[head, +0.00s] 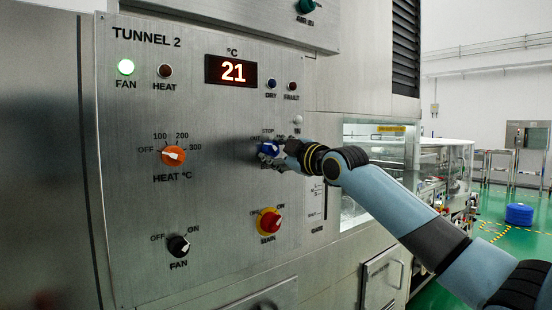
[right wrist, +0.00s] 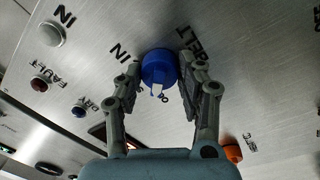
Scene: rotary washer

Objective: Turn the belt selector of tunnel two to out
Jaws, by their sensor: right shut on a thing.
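The blue belt selector knob (head: 268,148) of the Tunnel 2 panel (head: 215,215) has OUT and STOP lettering beside it in the head view. In the right wrist view the blue knob (right wrist: 158,66) sits between IN and BELT lettering. Its white pointer faces down in that picture, toward small, partly hidden letters that I cannot read surely. My right gripper (head: 281,150) is shut on the knob. Its two fingers (right wrist: 160,73) stand on either side of it in the right wrist view. My left gripper is not in view.
The panel also carries an orange heat knob (head: 174,156), a black fan knob (head: 178,246), a red main switch (head: 269,222) and a display reading 21 (head: 232,70). A gate slot (head: 325,202) is right of the switch.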

